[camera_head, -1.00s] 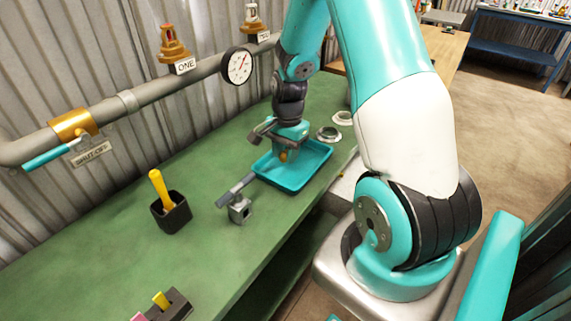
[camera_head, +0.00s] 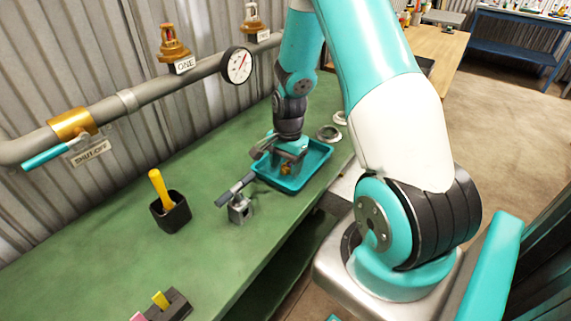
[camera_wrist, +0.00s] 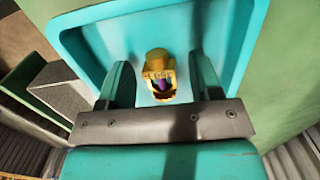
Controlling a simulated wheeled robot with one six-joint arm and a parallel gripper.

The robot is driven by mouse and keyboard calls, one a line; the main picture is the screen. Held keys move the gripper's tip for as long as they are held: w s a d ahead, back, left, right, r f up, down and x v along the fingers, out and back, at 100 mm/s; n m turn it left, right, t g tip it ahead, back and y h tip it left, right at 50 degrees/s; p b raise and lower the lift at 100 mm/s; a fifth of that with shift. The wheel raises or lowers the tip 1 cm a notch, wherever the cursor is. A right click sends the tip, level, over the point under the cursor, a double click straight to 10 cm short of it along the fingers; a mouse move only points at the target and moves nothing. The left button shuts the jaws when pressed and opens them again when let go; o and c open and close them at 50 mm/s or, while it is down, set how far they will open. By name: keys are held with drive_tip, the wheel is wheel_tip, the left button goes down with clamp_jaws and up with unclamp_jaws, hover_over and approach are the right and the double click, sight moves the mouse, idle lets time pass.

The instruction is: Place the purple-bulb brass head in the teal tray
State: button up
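The brass head (camera_wrist: 158,66) with its purple bulb (camera_wrist: 160,85) is in the teal tray (camera_wrist: 245,25), seen against the tray floor in the wrist view. It also shows as a small brass spot below my gripper in the head view (camera_head: 286,169). My gripper (camera_wrist: 163,82) is low over the tray, with one finger on each side of the head. A gap shows between each finger and the head, so the gripper is open. In the head view, my gripper (camera_head: 286,165) hides part of the tray (camera_head: 310,178). I cannot tell whether the head stands upright or leans.
A small grey vise (camera_head: 239,208) stands on the green bench just left of the tray. A black holder with a yellow handle (camera_head: 170,210) is farther left. Metal rings (camera_head: 329,133) lie behind the tray. A pipe with a gauge (camera_head: 237,65) runs along the wall.

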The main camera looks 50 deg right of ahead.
wheel_tip(320, 180, up, 12)
drive_tip(key=s+a+r+n, duration=0.1)
drive_tip(key=a+r+n, duration=0.25)
drive_tip(key=a, duration=0.25)
drive_tip(key=s+a+r+n+y, duration=0.1)
drive_tip(key=a+r+n, duration=0.1)
drive_tip(key=a+n, duration=0.25)
drive_tip(key=s+a+r+n, duration=0.1)
drive_tip(key=a+r+n, duration=0.2)
drive_tip(key=a, duration=0.3)
drive_tip(key=s+a+r+n+y, duration=0.2)
drive_tip(key=s+a+r+n, duration=0.2)
drive_tip(key=s+a+n, duration=0.8)
drive_tip(key=shift+s+a+r+n, duration=0.15)
drive_tip(key=shift+s+a+n, duration=0.15)
drive_tip(key=shift+s+a, duration=0.35)
drive_tip(key=shift+s+d, duration=0.15)
drive_tip(key=shift+c, duration=0.4)
